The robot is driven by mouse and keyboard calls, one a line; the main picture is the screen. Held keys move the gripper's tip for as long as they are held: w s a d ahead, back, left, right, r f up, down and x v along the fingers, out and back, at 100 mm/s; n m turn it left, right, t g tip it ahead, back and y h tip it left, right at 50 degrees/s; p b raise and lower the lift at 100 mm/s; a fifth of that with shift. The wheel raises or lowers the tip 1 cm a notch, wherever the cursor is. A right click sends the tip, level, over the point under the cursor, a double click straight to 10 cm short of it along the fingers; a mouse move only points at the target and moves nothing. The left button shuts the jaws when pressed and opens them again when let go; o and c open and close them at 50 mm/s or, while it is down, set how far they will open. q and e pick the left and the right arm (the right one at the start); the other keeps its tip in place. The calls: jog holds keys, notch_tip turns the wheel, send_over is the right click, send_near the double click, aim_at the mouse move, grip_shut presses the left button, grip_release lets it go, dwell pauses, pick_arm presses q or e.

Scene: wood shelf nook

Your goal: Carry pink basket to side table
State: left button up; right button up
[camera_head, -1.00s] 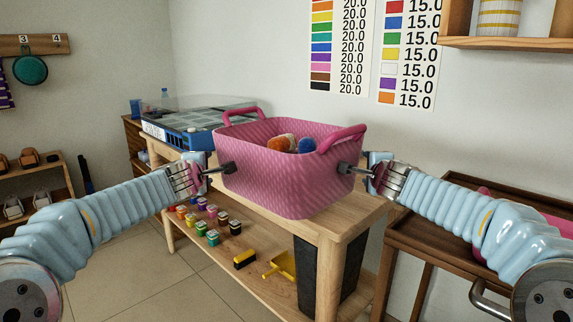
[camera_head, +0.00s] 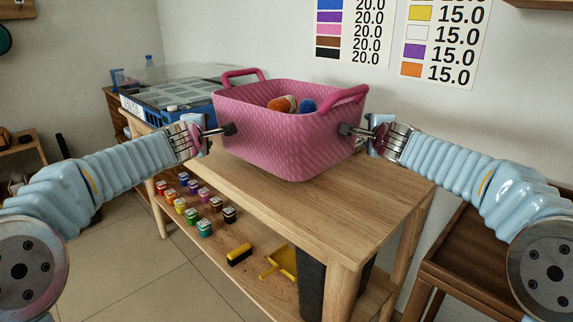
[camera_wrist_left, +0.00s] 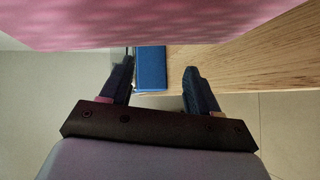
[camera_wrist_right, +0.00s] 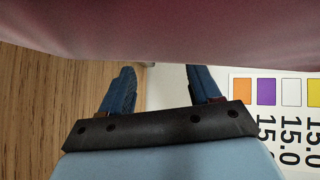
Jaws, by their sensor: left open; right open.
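The pink basket (camera_head: 285,135) is upright over the light wooden bench in the head view, with an orange thing (camera_head: 283,104) and a blue thing (camera_head: 306,105) inside. My left gripper (camera_head: 232,129) is open, its tips at the basket's left side wall. My right gripper (camera_head: 343,129) is open, its tips at the right side wall. The basket wall crosses the top of the left wrist view (camera_wrist_left: 160,22) and the right wrist view (camera_wrist_right: 150,30). Whether the basket touches the bench top is hard to tell.
The wooden bench (camera_head: 300,215) has a lower shelf with several small paint jars (camera_head: 190,208), a brush (camera_head: 239,254) and a yellow dustpan (camera_head: 280,262). A blue-edged case (camera_head: 165,100) stands at its far left. A dark wooden side table (camera_head: 470,255) is at the right.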

pick_arm(q)
jog(key=shift+s+d, duration=0.1)
jog(key=shift+d, duration=0.8)
pick_arm(e)
jog(key=shift+a+f, duration=0.1)
jog(key=shift+a, duration=0.7)
pick_arm(q)
jog(key=shift+f, duration=1.95)
pick_arm(e)
jog(key=shift+s+f, duration=0.1)
jog(key=shift+f, duration=1.85)
pick_arm(q)
jog(key=o, duration=0.3)
jog(key=shift+a+r, duration=0.15)
jog(key=shift+a, duration=1.8)
pick_arm(e)
jog(key=shift+d+r, duration=0.15)
jog(key=shift+d, duration=1.75)
pick_arm(q)
jog(key=shift+o, duration=0.8)
jog(key=shift+a, duration=0.2)
pick_arm(e)
jog(key=shift+d, duration=0.2)
pick_arm(q)
jog(key=shift+a, duration=0.1)
pick_arm(e)
jog(key=o, duration=0.5)
jog(key=shift+d, duration=0.15)
jog(key=shift+c, duration=0.2)
